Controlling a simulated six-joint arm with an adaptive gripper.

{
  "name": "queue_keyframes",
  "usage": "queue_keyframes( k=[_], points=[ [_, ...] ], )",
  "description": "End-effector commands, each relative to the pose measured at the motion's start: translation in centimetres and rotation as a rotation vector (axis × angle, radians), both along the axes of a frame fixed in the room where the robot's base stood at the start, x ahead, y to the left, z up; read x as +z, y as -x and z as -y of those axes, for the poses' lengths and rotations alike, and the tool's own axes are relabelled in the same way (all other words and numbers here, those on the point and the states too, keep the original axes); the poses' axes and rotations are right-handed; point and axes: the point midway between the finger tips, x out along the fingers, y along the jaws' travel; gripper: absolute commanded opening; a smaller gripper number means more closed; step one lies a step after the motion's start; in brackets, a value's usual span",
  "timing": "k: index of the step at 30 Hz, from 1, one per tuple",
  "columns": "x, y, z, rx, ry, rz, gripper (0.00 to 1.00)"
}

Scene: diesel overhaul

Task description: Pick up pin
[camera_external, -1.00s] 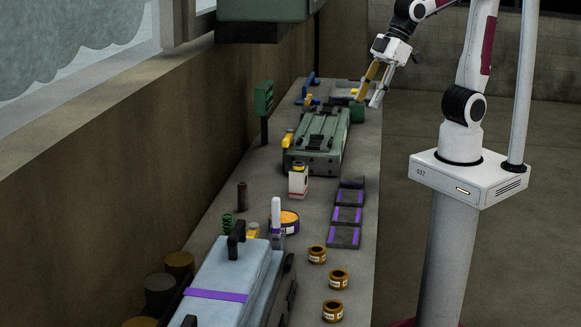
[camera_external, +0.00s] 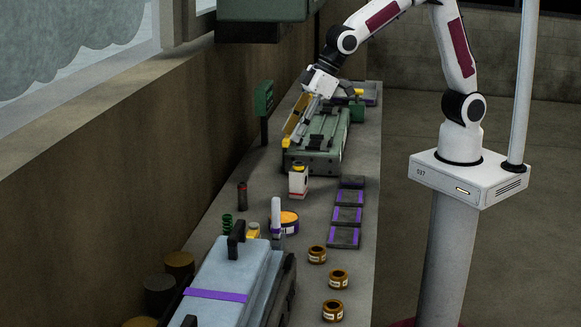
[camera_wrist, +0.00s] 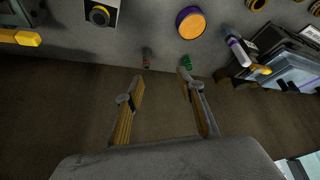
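A dark, slim upright cylinder that looks like the pin (camera_external: 242,194) stands on the bench near its left edge, just behind a green spring (camera_external: 227,224). In the wrist view the pin (camera_wrist: 146,58) shows above the left finger, dark with a bit of red, and the spring (camera_wrist: 186,62) shows above the right finger. My gripper (camera_external: 291,140) is beyond the pin in the external view, over the left side of the green case. In the wrist view my gripper (camera_wrist: 163,82) has its fingers wide apart with nothing between them.
The green case (camera_external: 318,143) and a white bottle (camera_external: 298,181) stand beyond the pin. An orange-topped round tin (camera_external: 288,222), a white-capped tube (camera_external: 276,215) and a blue-grey machine block (camera_external: 225,277) are nearer. The wall runs along the left.

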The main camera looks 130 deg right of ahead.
Motion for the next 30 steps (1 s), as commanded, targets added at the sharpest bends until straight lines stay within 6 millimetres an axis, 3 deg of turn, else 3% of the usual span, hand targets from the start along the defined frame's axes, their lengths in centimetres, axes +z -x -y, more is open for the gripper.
queue_keyframes(
  k=[9,18,30],
  points=[
    [-5.2,-4.4,3.8,-0.047,-0.002,0.001,0.38],
    [-9.7,-7.2,6.7,-0.082,-0.005,0.006,0.38],
    [-10.7,-7.8,7.3,-0.090,-0.004,0.010,0.38]
  ],
)
